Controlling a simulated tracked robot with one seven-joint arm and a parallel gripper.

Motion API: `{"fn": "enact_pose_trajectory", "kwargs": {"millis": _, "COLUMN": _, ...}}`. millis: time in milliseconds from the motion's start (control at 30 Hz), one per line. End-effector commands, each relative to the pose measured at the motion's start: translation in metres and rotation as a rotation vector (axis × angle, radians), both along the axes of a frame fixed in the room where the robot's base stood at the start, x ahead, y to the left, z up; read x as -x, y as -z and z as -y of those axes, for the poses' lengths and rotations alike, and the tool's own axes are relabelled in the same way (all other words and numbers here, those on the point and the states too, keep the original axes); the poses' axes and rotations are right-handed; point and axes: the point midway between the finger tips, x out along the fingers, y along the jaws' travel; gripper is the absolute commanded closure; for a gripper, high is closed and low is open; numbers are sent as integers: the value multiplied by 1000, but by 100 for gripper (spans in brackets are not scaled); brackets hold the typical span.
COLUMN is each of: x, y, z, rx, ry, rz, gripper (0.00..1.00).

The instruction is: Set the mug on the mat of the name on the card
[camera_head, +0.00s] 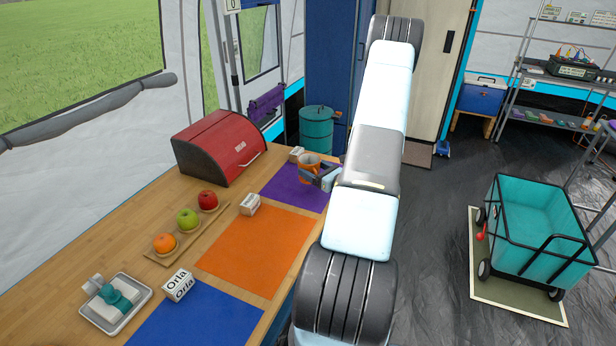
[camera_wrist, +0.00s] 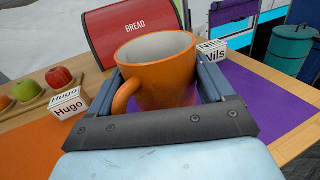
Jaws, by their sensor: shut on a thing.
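An orange mug (camera_head: 308,166) is upright between the fingers of my gripper (camera_head: 324,177). In the wrist view the mug (camera_wrist: 165,72) has its handle to the left, and my gripper (camera_wrist: 158,90) is shut on it. The mug is over or on the purple mat (camera_head: 283,190); I cannot tell if its base touches. A block reading "Nils" (camera_wrist: 211,52) stands by the purple mat. A block reading "Hugo" (camera_wrist: 68,104) stands by the orange mat (camera_head: 250,250). A block reading "Orla" (camera_head: 179,285) stands by the blue mat (camera_head: 190,322). No separate name card is discernible.
A red bread box (camera_head: 215,145) stands behind the mats. A wooden board (camera_head: 185,240) holds an orange, a green apple and a red apple. A metal tray (camera_head: 138,302) with a white and teal item is at the front left. The orange and blue mats look bare.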

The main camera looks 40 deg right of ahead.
Motion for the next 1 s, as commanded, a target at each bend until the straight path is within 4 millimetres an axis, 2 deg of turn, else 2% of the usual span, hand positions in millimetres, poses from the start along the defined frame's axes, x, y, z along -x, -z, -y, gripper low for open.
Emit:
{"fn": "enact_pose_trajectory", "kwargs": {"millis": 267, "x": -9, "y": 11, "z": -5, "rx": 0, "ry": -21, "rz": 0, "gripper": 59}}
{"fn": "enact_pose_trajectory", "kwargs": {"millis": 600, "x": -12, "y": 45, "z": -5, "rx": 0, "ry": -28, "rz": 1, "gripper": 59}}
{"fn": "enact_pose_trajectory", "kwargs": {"millis": 967, "x": -13, "y": 48, "z": -7, "rx": 0, "ry": -30, "rz": 1, "gripper": 59}}
{"fn": "enact_pose_trajectory", "kwargs": {"millis": 1000, "x": -13, "y": 48, "z": -7, "rx": 0, "ry": -30, "rz": 1, "gripper": 17}}
